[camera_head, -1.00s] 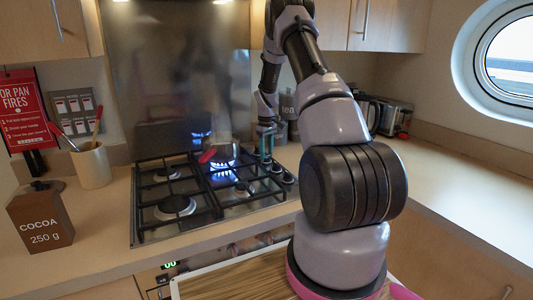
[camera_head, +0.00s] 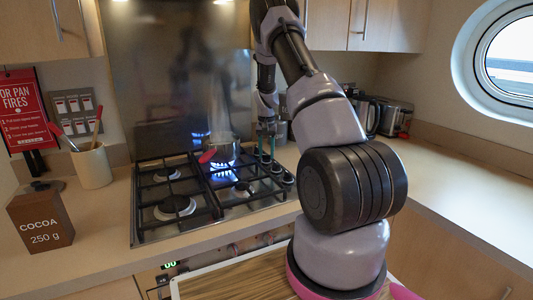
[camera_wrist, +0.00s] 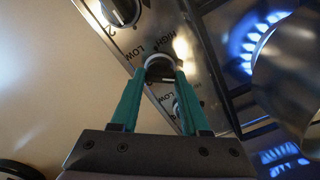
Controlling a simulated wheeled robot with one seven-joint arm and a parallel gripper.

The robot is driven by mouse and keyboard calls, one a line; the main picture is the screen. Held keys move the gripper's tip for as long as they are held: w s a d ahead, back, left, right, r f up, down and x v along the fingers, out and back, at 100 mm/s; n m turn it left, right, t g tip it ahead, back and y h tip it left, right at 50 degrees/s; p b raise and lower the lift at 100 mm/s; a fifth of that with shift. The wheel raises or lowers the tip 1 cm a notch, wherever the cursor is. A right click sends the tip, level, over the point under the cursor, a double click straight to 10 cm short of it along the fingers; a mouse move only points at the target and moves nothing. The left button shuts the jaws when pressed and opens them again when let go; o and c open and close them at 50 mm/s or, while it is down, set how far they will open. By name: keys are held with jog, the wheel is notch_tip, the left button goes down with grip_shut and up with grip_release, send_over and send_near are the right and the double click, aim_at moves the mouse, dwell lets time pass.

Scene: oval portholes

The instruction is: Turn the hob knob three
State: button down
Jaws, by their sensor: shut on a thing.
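The hob knobs stand in a row along the right edge of the hob (camera_head: 150,222). My gripper (camera_head: 265,158) is at the far part of this row in the head view. In the wrist view my gripper (camera_wrist: 160,72), with green fingers, is shut around a dark round hob knob (camera_wrist: 160,63) with a pale rim. HIGH and LOW marks are printed beside it, but its number cannot be read. Another knob (camera_wrist: 120,10) with a 2 beside it is at the top left.
A pot (camera_head: 222,146) with a red handle stands over a lit blue burner, close to the left of my gripper. A kettle (camera_head: 368,115) and a toaster (camera_head: 395,116) stand on the right. A cocoa box (camera_head: 40,217) is on the left. The right counter is largely clear.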

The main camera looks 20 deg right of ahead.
aim_at(267, 155)
jog(key=m, duration=0.5)
jog(key=shift+m, duration=0.3)
jog(key=m, duration=0.5)
dwell(0.4)
jog(key=shift+c, duration=1.9)
grip_release()
notch_tip(267, 155, up, 11)
jog(key=shift+f, duration=0.15)
